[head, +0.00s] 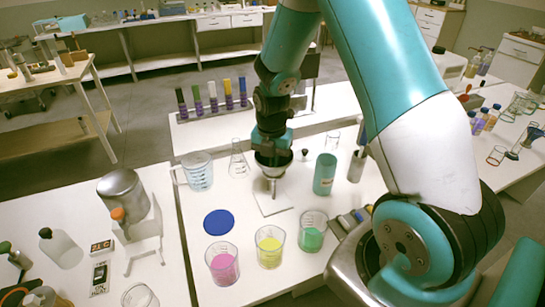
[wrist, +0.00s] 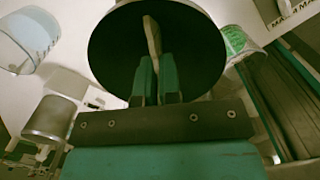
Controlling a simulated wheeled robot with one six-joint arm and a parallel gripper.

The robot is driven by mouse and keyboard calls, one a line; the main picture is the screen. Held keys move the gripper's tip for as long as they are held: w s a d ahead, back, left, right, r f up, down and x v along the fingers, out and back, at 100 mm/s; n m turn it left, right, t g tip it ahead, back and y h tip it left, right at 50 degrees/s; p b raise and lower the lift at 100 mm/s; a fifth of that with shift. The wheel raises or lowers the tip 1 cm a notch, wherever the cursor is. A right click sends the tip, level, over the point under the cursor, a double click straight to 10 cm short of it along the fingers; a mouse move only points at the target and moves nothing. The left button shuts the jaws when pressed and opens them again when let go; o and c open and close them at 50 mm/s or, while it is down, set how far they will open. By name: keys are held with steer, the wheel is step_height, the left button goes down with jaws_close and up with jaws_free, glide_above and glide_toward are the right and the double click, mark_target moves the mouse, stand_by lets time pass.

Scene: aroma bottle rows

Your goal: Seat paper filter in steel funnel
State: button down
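The steel funnel (head: 273,160) is a dark cone with a narrow stem, directly below my gripper (head: 271,148) in the head view. In the wrist view the funnel's wide round mouth (wrist: 205,50) fills the upper middle, dark inside. My gripper's two teal fingers (wrist: 156,65) reach over that mouth and are closed on the paper filter (wrist: 152,38), a thin tan sheet seen nearly edge-on. The filter lies against the dark interior in the picture; how deep it sits and whether it touches the wall I cannot tell. In the head view the filter is hidden.
A white square plate (head: 260,204) lies below the funnel stem. Pink (head: 222,266), yellow (head: 269,249) and green (head: 311,237) beakers stand in front.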

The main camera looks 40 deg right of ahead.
steer(key=c, duration=1.2)
jaws_free()
steer(key=shift+c, duration=0.2)
step_height(320, 180, up, 18)
steer(key=b, duration=0.1)
steer(key=shift+s+a+f, duration=0.2)
steer(key=shift+a+f, duration=0.05)
steer(key=shift+a, duration=0.05)
steer(key=shift+a, duration=0.1)
steer(key=s+a+r+m+y, duration=0.2)
steer(key=s+a+m+y, duration=0.2)
steer(key=s+a+m, duration=1.4)
steer(key=s+a, duration=0.2)
steer(key=s, duration=0.1)
steer(key=shift+a+r+y, duration=0.2)
steer(key=shift+a+y, duration=0.1)
steer(key=shift+a, duration=0.1)
